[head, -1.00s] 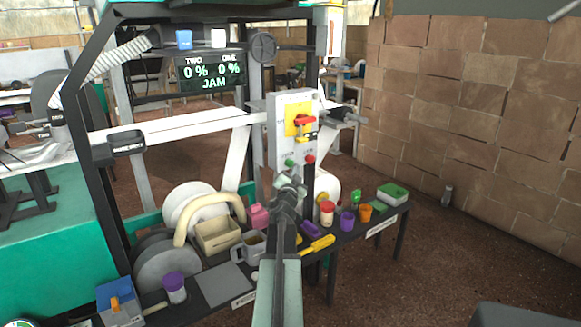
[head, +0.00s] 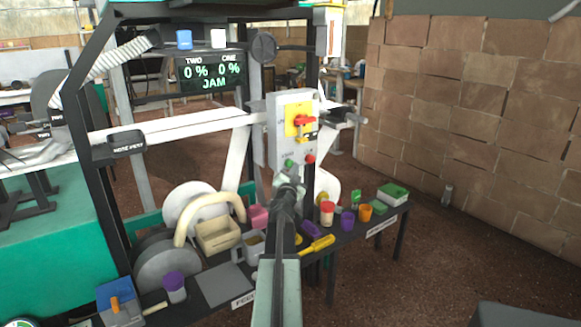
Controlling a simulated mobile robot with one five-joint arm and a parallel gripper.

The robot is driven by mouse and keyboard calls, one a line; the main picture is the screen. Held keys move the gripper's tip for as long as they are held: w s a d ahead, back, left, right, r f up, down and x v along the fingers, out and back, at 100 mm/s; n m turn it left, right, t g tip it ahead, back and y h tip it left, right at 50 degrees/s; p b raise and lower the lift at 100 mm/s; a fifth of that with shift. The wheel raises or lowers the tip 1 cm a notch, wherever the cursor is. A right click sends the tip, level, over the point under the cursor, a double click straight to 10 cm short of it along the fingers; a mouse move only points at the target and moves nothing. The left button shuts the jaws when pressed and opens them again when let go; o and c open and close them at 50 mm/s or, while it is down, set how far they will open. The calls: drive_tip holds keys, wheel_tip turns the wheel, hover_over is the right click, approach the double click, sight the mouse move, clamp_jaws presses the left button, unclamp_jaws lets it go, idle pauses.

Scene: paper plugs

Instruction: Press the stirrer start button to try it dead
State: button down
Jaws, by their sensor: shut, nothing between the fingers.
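The grey control box (head: 274,135) stands upright on the machine frame, ahead of my arm. A green button (head: 289,163) is low on its face, with a red button (head: 309,159) to its right. Their small labels are too blurred to read. Above them a red rotary handle (head: 304,120) sits on a yellow plate (head: 292,112). My gripper (head: 287,179) is shut and empty, just below the green button in the picture. I cannot tell whether it touches the box.
A dark bench (head: 379,226) under the box holds a beige bin (head: 217,237), a mug, a yellow-handled tool (head: 317,245), small coloured pots and a green tub (head: 392,193). White paper (head: 168,131) runs across the frame. Open floor lies at right, before a block wall (head: 480,110).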

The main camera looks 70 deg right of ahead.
drive_tip(key=shift+w+d, duration=0.25)
drive_tip(key=shift+w, duration=0.15)
idle(0.4)
drive_tip(key=shift+s+a, duration=0.5)
drive_tip(key=shift+s, duration=0.25)
drive_tip(key=s+a, duration=0.1)
drive_tip(key=s, duration=0.2)
drive_tip(key=s+a, duration=0.1)
drive_tip(key=shift+s+a, duration=0.15)
drive_tip(key=shift+a, duration=0.2)
idle(0.9)
